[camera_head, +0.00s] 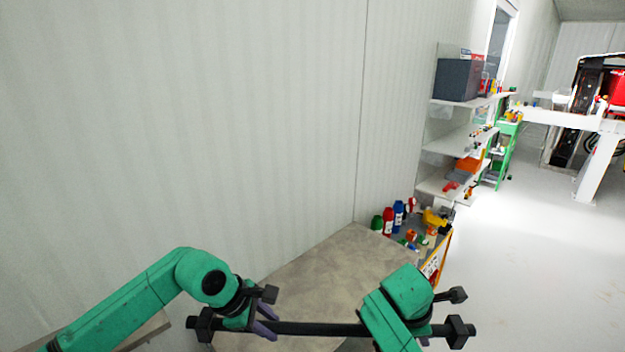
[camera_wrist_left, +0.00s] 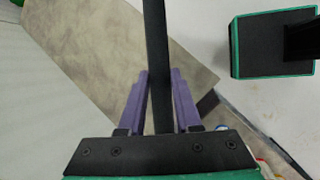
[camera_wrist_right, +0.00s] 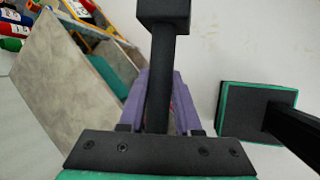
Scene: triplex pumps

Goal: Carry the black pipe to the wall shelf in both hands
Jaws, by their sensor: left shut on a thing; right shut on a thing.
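The black pipe (camera_head: 315,328) lies roughly level across the bottom of the head view, with a block-shaped fitting at each end. My left gripper (camera_head: 265,322) is shut on the pipe near its left end. In the left wrist view the pipe (camera_wrist_left: 157,60) runs between the purple fingers (camera_wrist_left: 160,100). My right gripper (camera_wrist_right: 160,100) is shut on the pipe near its right end, with the end block (camera_wrist_right: 163,10) just beyond the fingers. In the head view my right arm hides its fingers. The wall shelf (camera_head: 450,140) stands farther off at the right, with several white boards against the wall.
A grey-brown tabletop (camera_head: 325,270) lies below and beyond the pipe. A workbench corner with bottles (camera_head: 388,222) and a yellow tool (camera_head: 435,218) stands between me and the shelf. A dark box (camera_head: 457,80) sits on the shelf's top board. The pale floor (camera_head: 530,270) at right is clear.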

